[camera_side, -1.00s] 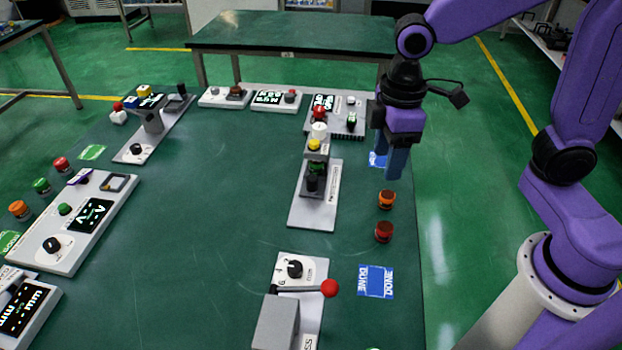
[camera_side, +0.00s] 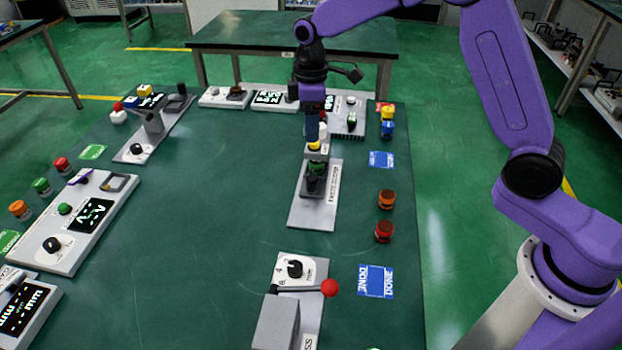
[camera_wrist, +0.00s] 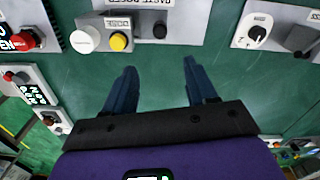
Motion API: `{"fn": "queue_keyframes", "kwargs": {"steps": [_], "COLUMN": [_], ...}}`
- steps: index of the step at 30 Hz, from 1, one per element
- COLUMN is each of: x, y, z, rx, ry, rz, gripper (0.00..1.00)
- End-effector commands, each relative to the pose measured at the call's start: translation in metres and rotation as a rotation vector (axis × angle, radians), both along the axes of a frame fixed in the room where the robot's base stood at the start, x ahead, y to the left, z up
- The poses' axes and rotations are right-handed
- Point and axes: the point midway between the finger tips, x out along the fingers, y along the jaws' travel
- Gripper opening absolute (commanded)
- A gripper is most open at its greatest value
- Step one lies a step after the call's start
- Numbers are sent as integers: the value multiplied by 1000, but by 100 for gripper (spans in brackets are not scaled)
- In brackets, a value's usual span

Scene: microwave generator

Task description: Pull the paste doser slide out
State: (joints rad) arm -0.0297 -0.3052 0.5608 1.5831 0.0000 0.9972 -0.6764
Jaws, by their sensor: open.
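The paste doser (camera_side: 313,215) is a pale grey plate station in the middle of the table. In the wrist view my gripper (camera_wrist: 157,66) is open, with bare green table between the fingers. I cannot tell which part is the slide.
A panel with a red button (camera_wrist: 27,39) stands close beside the doser. A lever with a red ball (camera_side: 330,288) stands nearer the camera. Orange and red round parts (camera_side: 385,215) and blue mats lie to the right.

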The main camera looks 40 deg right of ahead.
Motion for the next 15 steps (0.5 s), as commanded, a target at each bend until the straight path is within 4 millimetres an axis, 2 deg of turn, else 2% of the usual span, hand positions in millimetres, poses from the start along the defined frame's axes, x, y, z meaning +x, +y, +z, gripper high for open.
{"fn": "queue_keyframes", "kwargs": {"steps": [5,15], "x": [-1,-2], "y": [0,0], "z": [-21,-85], "rx": [-2,-2], "ry": [5,6], "rz": [0,0], "gripper": [57,57]}}
